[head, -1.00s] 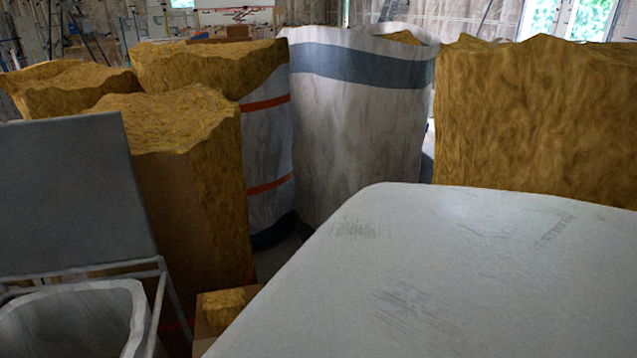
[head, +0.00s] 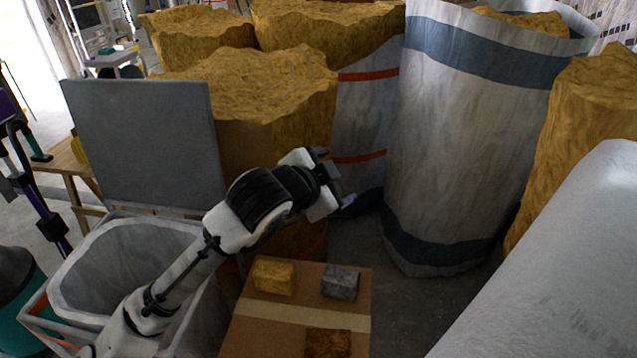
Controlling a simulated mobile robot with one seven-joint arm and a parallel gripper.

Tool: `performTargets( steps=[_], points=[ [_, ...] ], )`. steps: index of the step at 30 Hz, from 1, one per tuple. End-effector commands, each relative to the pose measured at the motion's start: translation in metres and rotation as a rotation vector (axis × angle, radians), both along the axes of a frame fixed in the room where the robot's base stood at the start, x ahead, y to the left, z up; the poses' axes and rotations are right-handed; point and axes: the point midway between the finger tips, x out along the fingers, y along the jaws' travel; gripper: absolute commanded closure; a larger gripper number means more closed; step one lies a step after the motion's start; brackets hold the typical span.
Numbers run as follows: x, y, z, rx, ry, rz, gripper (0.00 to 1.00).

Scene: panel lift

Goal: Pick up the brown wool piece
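The brown wool piece (head: 328,343) lies on top of a cardboard box (head: 262,340), near the bottom edge of the head view. A yellow wool piece (head: 273,276) and a grey wool piece (head: 341,282) lie further back on the same box, beyond a pale tape strip. My gripper (head: 343,204) is at the end of my arm, above and beyond the box, apart from all three pieces. It looks empty, but its fingers are too small and angled to tell whether they are open or shut.
A white bin (head: 120,262) in a frame stands left of the box, with a grey panel (head: 146,143) behind it. Tall wool bales (head: 275,85) and a white wrapped roll (head: 465,140) stand behind. A large white surface (head: 560,280) fills the right. Some floor shows between.

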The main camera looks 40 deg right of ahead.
Motion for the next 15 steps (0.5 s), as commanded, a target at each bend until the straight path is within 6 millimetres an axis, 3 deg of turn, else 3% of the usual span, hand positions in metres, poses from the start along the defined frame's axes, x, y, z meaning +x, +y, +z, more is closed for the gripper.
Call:
performTargets(
  steps=[1,3,6,10,15],
  points=[
    [-0.020,-0.007,-0.040,0.170,0.031,-0.053,0.20],
    [-0.046,-0.002,-0.097,0.403,0.068,-0.124,0.20],
    [-0.074,0.025,-0.162,0.697,0.106,-0.202,0.20],
    [-0.095,0.066,-0.211,0.975,0.132,-0.269,0.20],
    [-0.105,0.095,-0.238,1.139,0.147,-0.307,0.20]
  ],
)
